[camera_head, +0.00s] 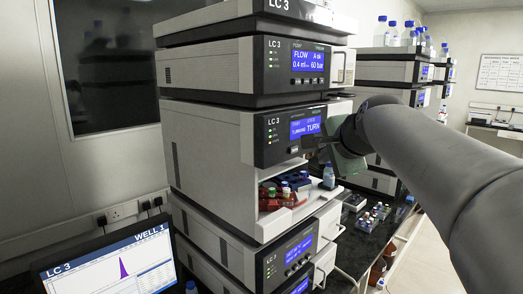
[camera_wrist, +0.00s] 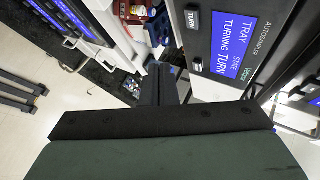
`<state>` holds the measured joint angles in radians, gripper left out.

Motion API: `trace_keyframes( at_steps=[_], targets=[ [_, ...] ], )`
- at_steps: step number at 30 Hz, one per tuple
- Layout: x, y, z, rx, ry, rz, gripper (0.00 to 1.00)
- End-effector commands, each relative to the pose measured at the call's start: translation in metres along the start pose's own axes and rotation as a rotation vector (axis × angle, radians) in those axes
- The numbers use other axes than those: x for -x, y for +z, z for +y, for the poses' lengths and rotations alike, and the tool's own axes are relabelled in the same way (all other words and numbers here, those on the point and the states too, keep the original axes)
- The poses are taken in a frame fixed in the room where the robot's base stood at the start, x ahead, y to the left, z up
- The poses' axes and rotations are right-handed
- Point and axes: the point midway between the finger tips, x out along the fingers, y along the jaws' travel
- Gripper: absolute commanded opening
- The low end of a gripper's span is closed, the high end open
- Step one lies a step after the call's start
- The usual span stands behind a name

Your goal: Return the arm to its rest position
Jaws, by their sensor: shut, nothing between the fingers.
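My arm (camera_head: 440,165) reaches in from the right of the head view, with its end in front of the middle unit of the LC 3 stack. My gripper (camera_wrist: 161,72) shows in the wrist view as two dark fingers close together with nothing between them. In the head view my gripper (camera_head: 318,143) is beside the autosampler's TURN display (camera_head: 305,126), partly hidden by its own green-grey body. I cannot tell whether it touches the panel. The autosampler panel (camera_wrist: 235,50) is close on the right in the wrist view.
Below the panel, an open bay (camera_head: 285,192) holds red and blue racks with capped vials. More vials (camera_head: 375,215) stand on the dark bench. A monitor (camera_head: 108,262) is at lower left. Another stack (camera_head: 390,70) stands behind my arm.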

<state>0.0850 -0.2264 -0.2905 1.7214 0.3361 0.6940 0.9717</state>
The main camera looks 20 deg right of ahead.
Motion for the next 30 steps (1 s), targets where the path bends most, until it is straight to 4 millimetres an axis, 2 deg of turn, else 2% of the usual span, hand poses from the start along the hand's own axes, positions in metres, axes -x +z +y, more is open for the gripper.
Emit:
trace_keyframes(
  at_steps=[26, 28, 30],
  targets=[
    [0.0, 0.0, 0.0, 0.0, 0.0, 0.0, 0.0],
    [-0.005, 0.009, 0.012, 0.039, 0.028, -0.018, 0.0],
    [-0.013, 0.028, 0.038, 0.129, 0.087, -0.054, 0.0]
  ],
)
